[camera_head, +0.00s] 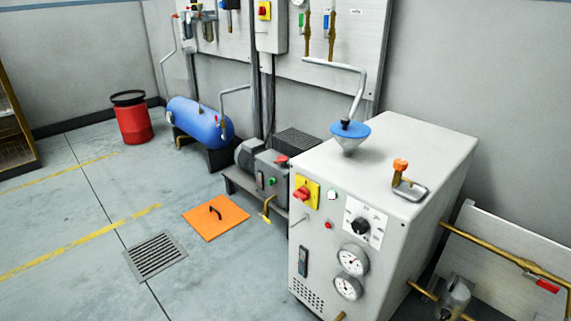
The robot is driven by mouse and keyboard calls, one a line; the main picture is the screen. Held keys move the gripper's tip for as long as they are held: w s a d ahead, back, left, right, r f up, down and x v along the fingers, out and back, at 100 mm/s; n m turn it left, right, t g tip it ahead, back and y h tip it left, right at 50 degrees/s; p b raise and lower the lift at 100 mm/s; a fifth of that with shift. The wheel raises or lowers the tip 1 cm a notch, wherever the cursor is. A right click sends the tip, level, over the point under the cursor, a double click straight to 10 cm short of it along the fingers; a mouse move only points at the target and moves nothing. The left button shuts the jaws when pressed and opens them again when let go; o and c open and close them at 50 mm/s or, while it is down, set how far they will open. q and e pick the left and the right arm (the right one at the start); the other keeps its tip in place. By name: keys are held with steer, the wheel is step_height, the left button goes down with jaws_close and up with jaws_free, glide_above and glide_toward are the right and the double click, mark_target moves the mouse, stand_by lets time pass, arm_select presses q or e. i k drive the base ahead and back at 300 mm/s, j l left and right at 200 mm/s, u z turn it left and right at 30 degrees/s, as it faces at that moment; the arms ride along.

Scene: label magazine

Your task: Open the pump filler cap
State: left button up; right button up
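A grey pump unit with a motor (262,165) sits low on a dark base, left of the large cabinet. A small red part (281,160) is on its top, and it looks like a cap, though it is too small to tell for sure. An orange cap-like knob (400,165) stands on a brass stem on top of the grey cabinet, beside a metal handle. No label shows which one is the filler cap. Neither of my grippers is in view.
The grey cabinet (330,240) with gauges and switches fills the right middle. A blue funnel (350,129) stands on it. A blue tank (200,120), red bin (134,120), orange floor plate (216,218) and floor grate (155,256) are left. Brass pipes (490,247) run lower right.

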mark_target(280, 158)
steer(key=j+z, duration=0.3)
steer(key=j, duration=1.2)
steer(key=i+j+z, duration=0.15)
steer(key=j, duration=0.2)
steer(key=i+j+z, duration=0.1)
steer(key=j, duration=0.25)
steer(key=i+j+z, duration=0.15)
steer(key=j, duration=0.25)
steer(key=i+j+z, duration=0.15)
steer(key=j, duration=0.15)
steer(key=i+j+z, duration=0.15)
steer(key=j, duration=0.2)
steer(key=i+j+z, duration=0.15)
steer(key=j, duration=0.2)
